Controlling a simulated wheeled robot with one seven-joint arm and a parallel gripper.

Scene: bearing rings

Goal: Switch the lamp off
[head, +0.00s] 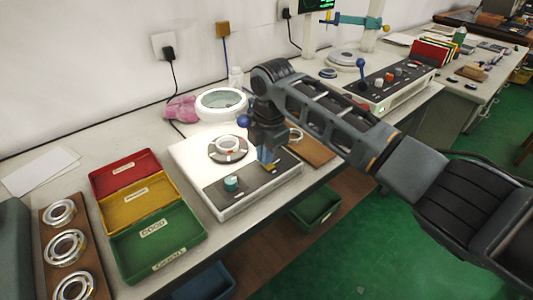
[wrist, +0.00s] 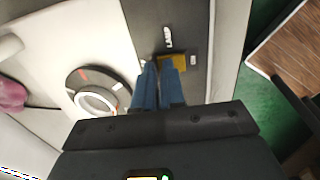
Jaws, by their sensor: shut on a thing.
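A pale box (head: 190,165) stands on the bench in the head view, with a dark control panel along its front edge. In the wrist view the panel (wrist: 192,25) has a white LAMP label (wrist: 168,37) beside a yellow plate (wrist: 180,66). My gripper (head: 266,158) points down at this plate. In the wrist view its blue fingers (wrist: 158,70) are close together at the plate, shut on what appears to be the lamp switch. The switch itself is hidden between the fingertips, so its position cannot be seen. The box's top looks bright.
A bearing ring (head: 228,144) sits on a dark disc on the box. A teal knob (head: 231,183) stands on the panel left of my gripper. Red, yellow and green trays (head: 205,236) lie to the left. A ring magnifier (head: 221,103) stands behind; a second console (head: 395,85) is at the right.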

